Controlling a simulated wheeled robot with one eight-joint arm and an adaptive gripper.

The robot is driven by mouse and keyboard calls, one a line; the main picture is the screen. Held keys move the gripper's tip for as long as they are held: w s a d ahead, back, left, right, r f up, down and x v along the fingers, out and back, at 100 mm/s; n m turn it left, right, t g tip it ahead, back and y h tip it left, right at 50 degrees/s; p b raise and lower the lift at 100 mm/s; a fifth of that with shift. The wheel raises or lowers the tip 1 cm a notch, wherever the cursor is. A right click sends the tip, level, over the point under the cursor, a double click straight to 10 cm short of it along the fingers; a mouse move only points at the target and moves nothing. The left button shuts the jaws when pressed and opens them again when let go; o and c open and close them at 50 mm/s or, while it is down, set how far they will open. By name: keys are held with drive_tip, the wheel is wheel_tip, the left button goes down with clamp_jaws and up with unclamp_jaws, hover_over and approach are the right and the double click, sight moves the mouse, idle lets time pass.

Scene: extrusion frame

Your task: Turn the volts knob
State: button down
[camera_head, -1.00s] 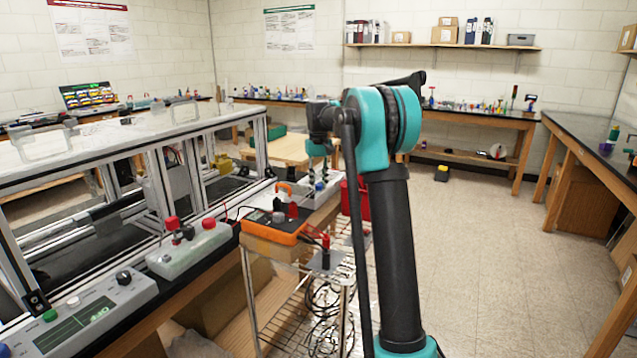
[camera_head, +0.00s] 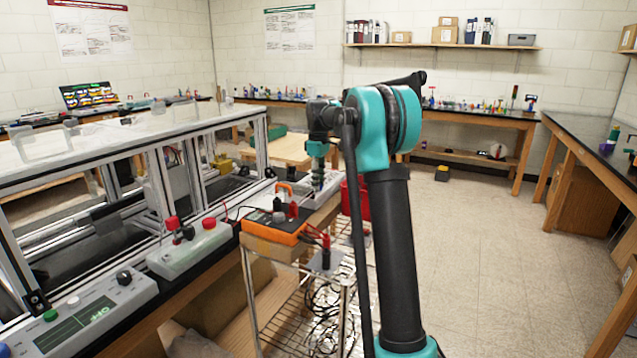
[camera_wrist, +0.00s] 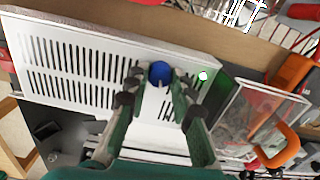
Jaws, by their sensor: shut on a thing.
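The volts knob appears to be the blue knob (camera_wrist: 159,73) on a white vented power supply (camera_wrist: 75,65) in the wrist view; no label is legible. My gripper (camera_wrist: 157,88) is over it, with one finger on each side, shut on the knob. In the head view my gripper (camera_head: 318,178) points down onto the white power supply (camera_head: 332,190) at the end of the bench, and the knob is hidden there. A small lit green spot shows right of the knob in the wrist view.
An orange meter (camera_head: 272,225) with red leads stands close in front of the power supply. A metal frame (camera_head: 130,145) stands to the left. Open floor lies to the right.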

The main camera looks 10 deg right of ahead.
drive_tip(key=shift+n, duration=0.4)
drive_tip(key=c, duration=1.3)
unclamp_jaws()
wheel_tip(320, 180, up, 12)
